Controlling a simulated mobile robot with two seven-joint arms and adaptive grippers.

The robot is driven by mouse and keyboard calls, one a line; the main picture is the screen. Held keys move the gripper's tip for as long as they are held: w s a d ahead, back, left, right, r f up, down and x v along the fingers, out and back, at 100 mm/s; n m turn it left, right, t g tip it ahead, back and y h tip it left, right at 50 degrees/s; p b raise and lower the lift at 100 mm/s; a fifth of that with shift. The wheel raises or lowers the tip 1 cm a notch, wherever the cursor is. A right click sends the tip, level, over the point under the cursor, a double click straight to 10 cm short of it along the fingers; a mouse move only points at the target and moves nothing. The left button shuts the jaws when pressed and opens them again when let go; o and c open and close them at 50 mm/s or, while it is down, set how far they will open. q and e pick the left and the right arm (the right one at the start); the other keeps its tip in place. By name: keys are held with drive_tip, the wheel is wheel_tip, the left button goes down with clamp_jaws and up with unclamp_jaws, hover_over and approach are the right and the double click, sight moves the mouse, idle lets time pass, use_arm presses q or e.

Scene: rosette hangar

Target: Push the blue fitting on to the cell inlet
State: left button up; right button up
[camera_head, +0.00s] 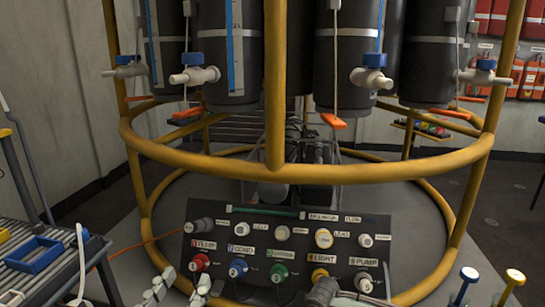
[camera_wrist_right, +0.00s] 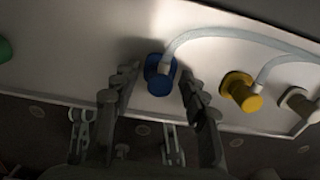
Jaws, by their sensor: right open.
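In the right wrist view, a blue fitting (camera_wrist_right: 160,76) sits at a white panel with a pale hose curving from it to the right. My right gripper (camera_wrist_right: 157,82) is open, with a finger on either side of the blue fitting; I cannot tell whether they touch it. In the head view, a dark sloped panel (camera_head: 345,258) carries a row of pale ports and a row of coloured knobs. A pale port (camera_head: 242,229) in the upper row has a small label that seems to read CELL. My left gripper (camera_head: 181,287) is at the bottom edge, its fingers apart and empty, below the red knob.
A yellow fitting (camera_wrist_right: 241,91) with its own hose stands just right of the blue one. A yellow tubular frame (camera_head: 300,170) rings the dark tanks above the panel. A grey bench (camera_head: 75,277) with a blue tray (camera_head: 33,254) stands at the left.

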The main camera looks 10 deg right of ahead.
idle(0.4)
drive_tip(key=shift+p, duration=0.45)
drive_tip(key=shift+c, duration=0.6)
clamp_jaws()
drive_tip(key=shift+r+p, duration=3.05)
drive_tip(key=shift+p, duration=0.05)
